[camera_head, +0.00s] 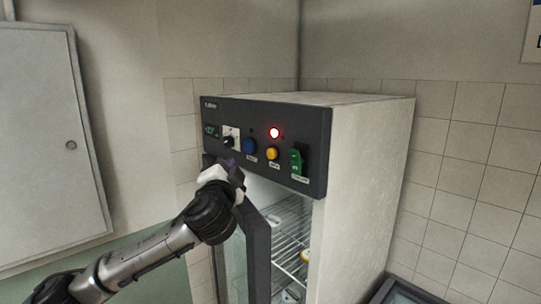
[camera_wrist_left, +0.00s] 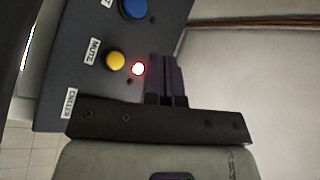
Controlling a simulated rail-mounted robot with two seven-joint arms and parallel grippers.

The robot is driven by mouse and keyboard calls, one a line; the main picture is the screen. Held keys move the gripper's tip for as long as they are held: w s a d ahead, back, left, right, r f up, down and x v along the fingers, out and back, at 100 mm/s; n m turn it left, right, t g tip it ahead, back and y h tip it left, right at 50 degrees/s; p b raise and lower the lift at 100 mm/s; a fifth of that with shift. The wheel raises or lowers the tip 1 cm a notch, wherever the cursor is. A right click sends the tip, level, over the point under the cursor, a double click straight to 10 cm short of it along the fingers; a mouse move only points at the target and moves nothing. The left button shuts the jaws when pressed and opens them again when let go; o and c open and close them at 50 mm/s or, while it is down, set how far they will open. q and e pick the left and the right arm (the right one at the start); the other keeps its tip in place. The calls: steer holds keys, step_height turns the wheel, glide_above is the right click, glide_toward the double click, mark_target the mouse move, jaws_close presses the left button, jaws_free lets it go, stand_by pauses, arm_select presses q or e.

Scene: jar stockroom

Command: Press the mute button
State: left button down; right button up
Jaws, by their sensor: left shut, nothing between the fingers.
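The yellow mute button (camera_head: 271,153) sits on the dark control panel (camera_head: 318,130) of the chiller, below a lit red lamp (camera_head: 274,133). In the left wrist view the yellow button (camera_wrist_left: 115,61) has a MUTE label (camera_wrist_left: 91,51) beside it, and the red lamp (camera_wrist_left: 138,68) lies between it and my fingers. My left gripper (camera_head: 231,166) is shut and empty, in front of the panel's lower left part. In the wrist view its closed fingers (camera_wrist_left: 165,70) appear beside the lamp, not over the button. My right gripper is not in view.
A blue button (camera_head: 249,146) is left of the yellow one, and a green switch (camera_head: 297,161) is to its right. A black knob (camera_head: 228,141) is farther left. The chiller door (camera_head: 257,255) stands open below the panel, showing wire shelves (camera_head: 291,232).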

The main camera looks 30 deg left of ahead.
mark_target(271, 154)
arm_select(q)
steer(key=shift+w+d+r+p, duration=0.15)
steer(key=shift+w+p, duration=0.15)
steer(key=shift+w, duration=0.25)
steer(key=w+d+p, duration=0.1)
steer(key=w, duration=0.6)
steer(key=shift+w+d, duration=0.2)
steer(key=shift+d, duration=0.15)
stand_by(0.3)
stand_by(0.9)
steer(key=shift+w+f, duration=0.2)
stand_by(0.4)
